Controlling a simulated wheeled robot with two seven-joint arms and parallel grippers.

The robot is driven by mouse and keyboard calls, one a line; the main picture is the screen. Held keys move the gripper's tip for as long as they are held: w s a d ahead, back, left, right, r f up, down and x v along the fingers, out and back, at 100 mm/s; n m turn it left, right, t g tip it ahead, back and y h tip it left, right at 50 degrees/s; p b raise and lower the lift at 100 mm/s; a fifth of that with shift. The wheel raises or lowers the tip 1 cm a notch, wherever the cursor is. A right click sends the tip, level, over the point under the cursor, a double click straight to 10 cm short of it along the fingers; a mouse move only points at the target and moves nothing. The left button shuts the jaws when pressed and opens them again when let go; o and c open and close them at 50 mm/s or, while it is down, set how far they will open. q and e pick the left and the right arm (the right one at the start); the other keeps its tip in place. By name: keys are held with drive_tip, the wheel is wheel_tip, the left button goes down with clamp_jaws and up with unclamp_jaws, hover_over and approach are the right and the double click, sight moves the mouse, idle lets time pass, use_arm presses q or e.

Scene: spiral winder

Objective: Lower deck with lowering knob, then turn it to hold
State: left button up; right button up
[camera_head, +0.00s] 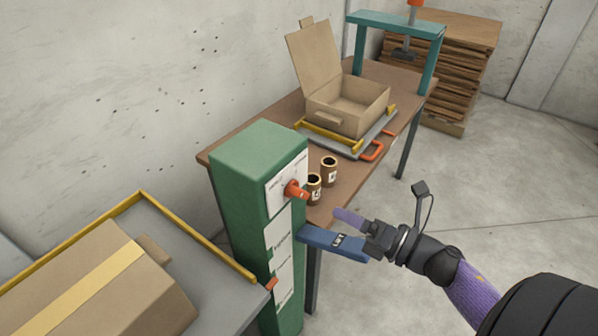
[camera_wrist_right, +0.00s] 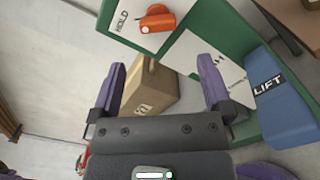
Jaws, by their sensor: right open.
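The orange knob (camera_head: 296,189) sits on a white panel on the upper front of a green post (camera_head: 262,165). In the right wrist view the orange knob (camera_wrist_right: 157,19) is beside the printed word HOLD. A grey deck (camera_head: 215,290) with yellow rails is left of the post and carries a taped cardboard box (camera_head: 95,285). My right gripper (camera_head: 356,226) is open and empty, to the right of the post and lower than the knob. Its two purple fingers stand apart in the right wrist view (camera_wrist_right: 162,82). My left gripper is not in view.
A blue lever (camera_head: 330,243), marked LIFT in the wrist view (camera_wrist_right: 282,92), sticks out from the post close to my right gripper. Behind, a wooden table (camera_head: 345,180) holds brown cups (camera_head: 328,168) and an open carton (camera_head: 350,105). Floor at the right is clear.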

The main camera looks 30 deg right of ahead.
sight(305, 196)
drive_tip(key=x, duration=0.9)
drive_tip(key=shift+w+a, duration=0.25)
drive_tip(key=shift+a, duration=0.05)
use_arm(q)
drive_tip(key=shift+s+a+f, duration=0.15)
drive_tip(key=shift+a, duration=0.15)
use_arm(e)
drive_tip(key=c, duration=1.2)
drive_tip(key=shift+o, duration=0.2)
drive_tip(key=shift+r, duration=0.1)
